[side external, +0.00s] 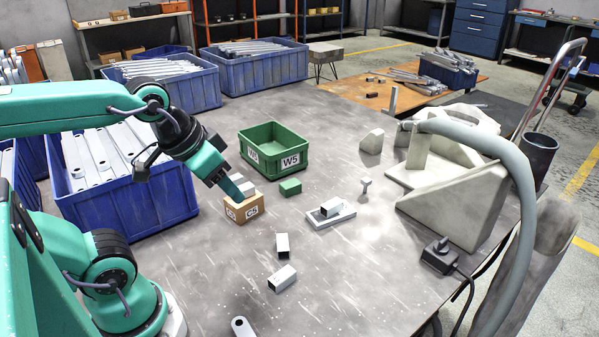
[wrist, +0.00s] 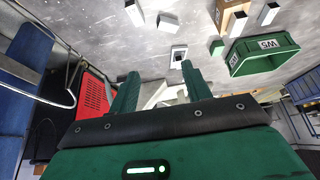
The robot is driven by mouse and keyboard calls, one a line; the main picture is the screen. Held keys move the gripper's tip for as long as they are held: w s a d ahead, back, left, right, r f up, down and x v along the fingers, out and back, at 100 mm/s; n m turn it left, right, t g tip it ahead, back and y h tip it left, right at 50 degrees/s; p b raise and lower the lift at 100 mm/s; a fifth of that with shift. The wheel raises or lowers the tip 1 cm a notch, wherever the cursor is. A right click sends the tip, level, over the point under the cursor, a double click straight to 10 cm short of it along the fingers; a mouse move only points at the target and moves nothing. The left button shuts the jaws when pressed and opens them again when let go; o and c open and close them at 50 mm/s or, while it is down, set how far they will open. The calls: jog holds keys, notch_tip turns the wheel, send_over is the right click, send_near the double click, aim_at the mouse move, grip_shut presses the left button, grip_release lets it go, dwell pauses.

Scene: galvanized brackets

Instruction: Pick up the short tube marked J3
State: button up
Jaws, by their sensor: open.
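Several short grey-white square tubes are about, and I can read no J3 mark on any of them. In the side external view, one tube (side external: 282,245) and another tube (side external: 282,279) lie on the table's near middle. A third tube (side external: 332,206) rests on a flat grey plate (side external: 318,219). Pale pieces (side external: 246,189) show at the cardboard box marked C5 (side external: 253,208). My gripper (side external: 236,190) overlaps that box in the picture; its height is unclear. In the wrist view, my gripper (wrist: 158,82) has its fingers apart with nothing between them. Tubes (wrist: 168,22) show beyond them.
A green bin marked W5 (side external: 273,150) and a green block (side external: 290,187) stand beside the box. Blue crates (side external: 122,212) of metal parts are at the left. A large grey bracket (side external: 455,190) and hose (side external: 500,150) occupy the right.

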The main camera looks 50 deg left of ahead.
jog(key=shift+o, duration=0.5)
jog(key=shift+w, duration=0.1)
jog(key=w+a+f+g+y, duration=0.1)
jog(key=w+a+f+g, duration=0.15)
jog(key=w+a, duration=1.3)
jog(key=a+f+g, duration=0.1)
jog(key=a+f, duration=0.3)
jog(key=a, duration=0.2)
jog(key=w+a+f+g, duration=0.1)
jog(key=a+f, duration=0.4)
jog(key=a, duration=0.1)
jog(key=w+a+f+g+h, duration=0.1)
jog(key=a+f, duration=0.3)
jog(key=a, duration=0.2)
jog(key=shift+w+a+f+n, duration=0.1)
jog(key=shift+a+f+n, duration=0.1)
jog(key=shift+f+n, duration=0.1)
jog(key=shift+a+f, duration=0.25)
